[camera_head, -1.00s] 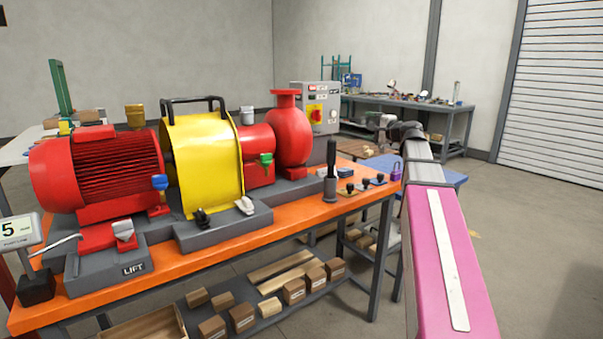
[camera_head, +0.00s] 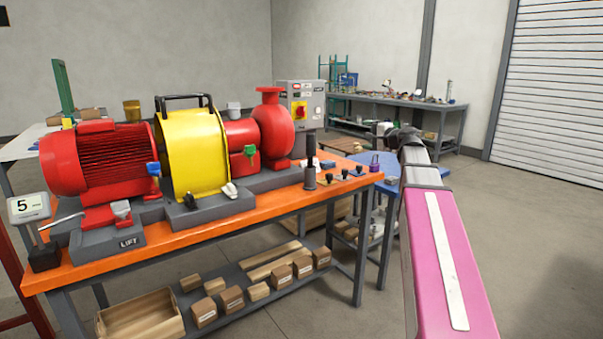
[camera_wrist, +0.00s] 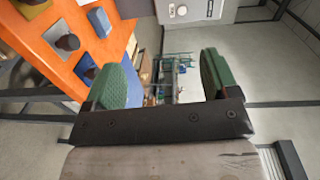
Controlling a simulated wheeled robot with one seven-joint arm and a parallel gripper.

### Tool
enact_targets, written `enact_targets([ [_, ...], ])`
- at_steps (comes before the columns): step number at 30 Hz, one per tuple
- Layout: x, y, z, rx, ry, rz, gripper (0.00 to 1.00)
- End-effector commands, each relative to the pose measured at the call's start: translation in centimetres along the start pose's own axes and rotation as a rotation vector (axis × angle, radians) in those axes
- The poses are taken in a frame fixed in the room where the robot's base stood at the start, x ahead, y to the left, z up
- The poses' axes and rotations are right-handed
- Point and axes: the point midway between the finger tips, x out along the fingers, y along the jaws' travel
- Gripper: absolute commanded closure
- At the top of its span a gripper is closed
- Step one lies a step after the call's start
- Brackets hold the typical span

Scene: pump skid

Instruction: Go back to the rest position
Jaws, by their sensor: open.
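My gripper (camera_wrist: 162,82) shows in the wrist view with its two green pads wide apart and nothing between them. It is clear of the orange bench (camera_wrist: 60,60), whose edge lies to its left in that view. In the head view my arm reaches out on the right side, past the right end of the orange bench (camera_head: 190,242). The gripper's fingers are hidden behind the arm there.
A red motor (camera_head: 95,160), a yellow guard (camera_head: 192,155) and a red pump (camera_head: 272,128) stand on the bench. A blue table (camera_head: 380,172) is close beside my arm. Floor at right is clear.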

Motion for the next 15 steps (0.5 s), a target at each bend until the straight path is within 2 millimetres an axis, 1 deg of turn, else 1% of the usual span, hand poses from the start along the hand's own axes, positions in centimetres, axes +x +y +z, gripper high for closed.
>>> enact_targets([
  [1,0.1,0.9,0.4,-0.008,-0.004,0.018,0.19],
  [5,0.5,3.5,1.3,-0.037,-0.016,0.074,0.19],
  [8,0.7,6.0,2.2,-0.064,-0.029,0.129,0.19],
  [11,0.9,8.9,3.3,-0.098,-0.047,0.196,0.19],
  [14,0.9,12.6,4.7,-0.140,-0.073,0.279,0.19],
  [15,0.9,14.5,5.5,-0.159,-0.087,0.320,0.19],
])
